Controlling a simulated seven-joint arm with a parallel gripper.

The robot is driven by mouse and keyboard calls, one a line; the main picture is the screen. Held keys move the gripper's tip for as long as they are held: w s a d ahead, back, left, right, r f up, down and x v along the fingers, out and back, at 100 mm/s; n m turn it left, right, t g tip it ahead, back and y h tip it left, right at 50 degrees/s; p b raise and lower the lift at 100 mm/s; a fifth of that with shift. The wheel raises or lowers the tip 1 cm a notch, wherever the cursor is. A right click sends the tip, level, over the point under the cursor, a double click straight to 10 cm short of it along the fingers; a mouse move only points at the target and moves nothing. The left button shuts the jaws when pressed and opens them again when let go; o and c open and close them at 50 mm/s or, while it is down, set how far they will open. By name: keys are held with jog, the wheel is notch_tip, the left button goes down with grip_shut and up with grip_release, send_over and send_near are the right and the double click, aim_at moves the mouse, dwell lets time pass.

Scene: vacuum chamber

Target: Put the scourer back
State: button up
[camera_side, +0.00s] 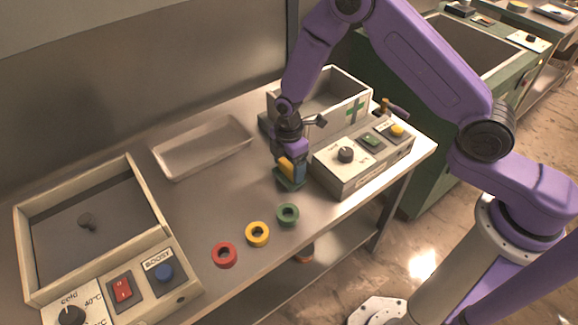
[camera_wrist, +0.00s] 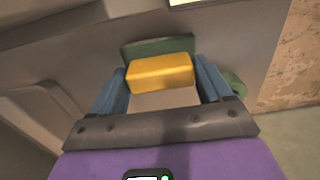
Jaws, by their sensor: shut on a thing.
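The scourer, a yellow block (camera_side: 287,166), is between the blue fingers of my gripper (camera_side: 292,171), low over the table to the left of the grey control box. In the wrist view the scourer (camera_wrist: 158,73) sits squarely between both fingers (camera_wrist: 163,85). A dark green flat piece (camera_side: 289,184) shows just below the yellow block, and beyond it in the wrist view (camera_wrist: 150,47). It looks wider than the block. I cannot tell whether it is the scourer's own pad or a separate holder, nor whether it touches the table.
Red (camera_side: 224,255), yellow (camera_side: 257,234) and green (camera_side: 288,215) rings lie near the front edge. An empty pale tray (camera_side: 203,147) is at the back left. The control box (camera_side: 362,165) stands close right, with a first-aid-marked open box (camera_side: 346,113) behind. A heater basin (camera_side: 150,200) is at left.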

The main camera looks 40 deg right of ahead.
aim_at(289, 164)
jog(key=shift+f, duration=0.55)
jog(key=shift+f, duration=0.15)
jog(key=o, duration=0.9)
jog(key=shift+o, duration=0.2)
notch_tip(289, 164, up, 11)
jog(key=shift+f, duration=0.15)
jog(key=shift+r, duration=0.8)
